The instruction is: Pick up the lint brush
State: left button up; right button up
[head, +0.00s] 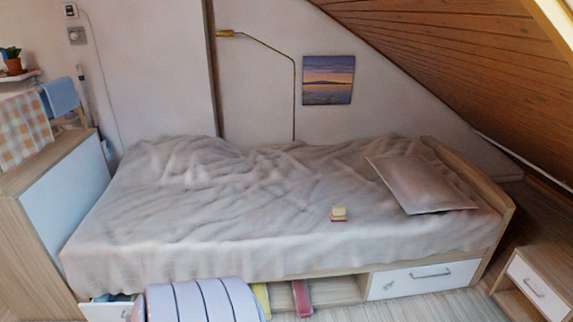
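A small block-like object (338,214), with a cream upper part and a reddish-brown lower part, lies on the grey bed cover (230,215) near the front edge, right of the middle. It is too small to tell for certain whether it is the lint brush. Nothing touches it except the cover. Neither of my grippers shows in the head view.
A grey pillow (420,183) lies at the right end of the bed. Below are a white drawer (422,279) and an open compartment holding a red item (302,298). A pale ribbed roll (200,301) stands in front. A nightstand (535,280) stands right.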

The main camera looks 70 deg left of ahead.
aim_at(338, 214)
jog(key=u, duration=1.7)
